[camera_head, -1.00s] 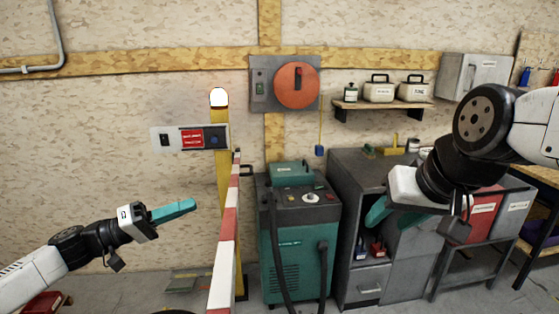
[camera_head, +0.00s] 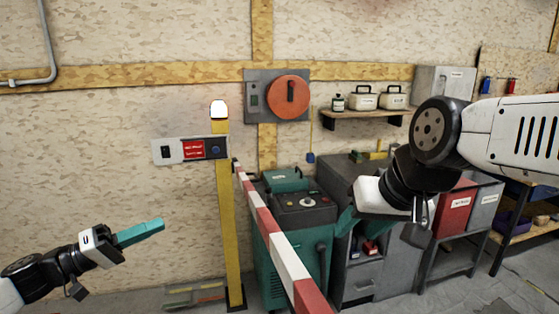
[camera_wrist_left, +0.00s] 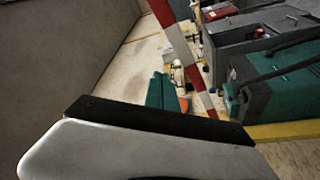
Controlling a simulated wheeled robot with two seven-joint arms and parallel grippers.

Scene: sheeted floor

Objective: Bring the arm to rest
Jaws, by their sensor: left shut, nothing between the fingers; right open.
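My left gripper (camera_head: 140,232) is at the lower left in the head view, with its teal fingers together and nothing between them. It points to the right and slightly up, apart from the yellow post. In the left wrist view its teal fingers (camera_wrist_left: 160,90) show past the dark and pale wrist housing. My right gripper (camera_head: 345,221) is at the right in the head view, in front of the grey cabinet. Its teal fingers are partly hidden behind its white body, and I see nothing held in it.
A red and white barrier bar (camera_head: 266,222) runs from the yellow post (camera_head: 228,230) toward me, between my grippers. A teal machine (camera_head: 303,205) and a grey cabinet (camera_head: 362,285) stand behind it. A red rotary switch (camera_head: 288,96) is on the wall. Open wall lies above my left gripper.

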